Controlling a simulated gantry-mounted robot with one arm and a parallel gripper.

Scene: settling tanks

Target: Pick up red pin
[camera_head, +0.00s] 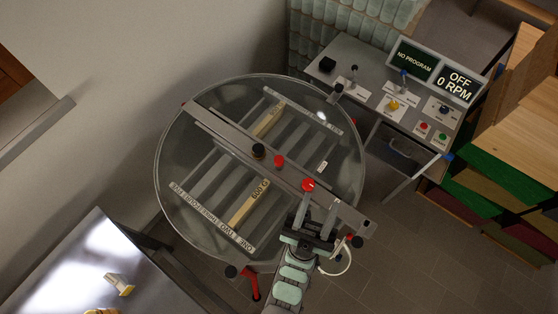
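A round red knob (308,185) shows on the grey bar (225,135) that crosses the round glass-topped tank (165,165). A smaller red knob (279,161) stands on the same bar to its left, beside a black knob (258,151). I cannot tell which red piece is the pin. My gripper (318,203) is over the bar's right part, its two fingers apart and nothing visible between them. The left fingertip is close below the larger red knob; whether they touch is not clear.
A control desk (350,60) with buttons and levers stands at the upper right, its screens (435,72) reading "NO PROGRAM" and "OFF 0 RPM". Wooden shelving (500,110) is at the right. A shiny table (75,265) with yellowish pieces (120,284) is at the lower left.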

